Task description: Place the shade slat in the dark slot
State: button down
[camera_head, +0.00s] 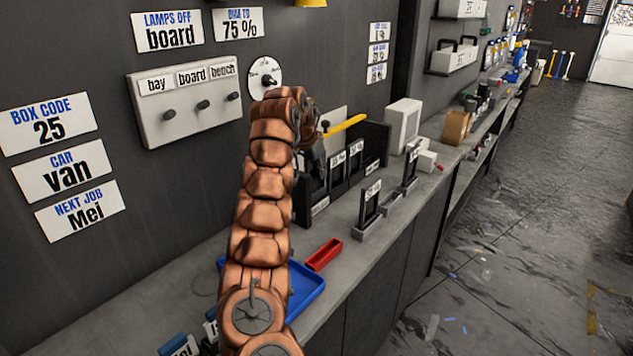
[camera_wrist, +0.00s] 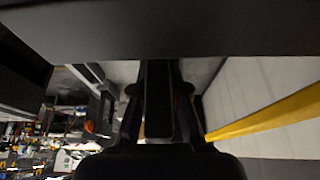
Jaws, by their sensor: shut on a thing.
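My gripper (camera_head: 317,152) is at the rack of upright dark panels on the bench, partly hidden behind my arm in the head view. In the wrist view my gripper (camera_wrist: 158,98) is shut on a narrow dark piece, which seems to be the shade slat (camera_wrist: 157,105). A wide dark face fills the top of that view, close to the fingers. The rack (camera_head: 337,178) has dark framed panels with small white labels. I cannot tell which opening is the dark slot, or whether the slat is inside one.
A yellow bar (camera_head: 345,125) sticks out beside my gripper. Two small framed stands (camera_head: 370,208) (camera_head: 411,163) are on the bench in front. A red tray (camera_head: 323,255) and a blue tray (camera_head: 306,291) lie nearer. A switch panel (camera_head: 185,105) is on the wall.

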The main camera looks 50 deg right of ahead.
aim_at(317, 199)
jog(key=shift+f, duration=1.75)
jog(key=shift+f, duration=0.2)
jog(key=c, duration=1.2)
grip_release()
jog(key=shift+r, duration=0.15)
jog(key=shift+r, duration=0.25)
jog(key=v, duration=1.1)
jog(key=shift+a+r, duration=0.25)
jog(key=shift+r, duration=0.05)
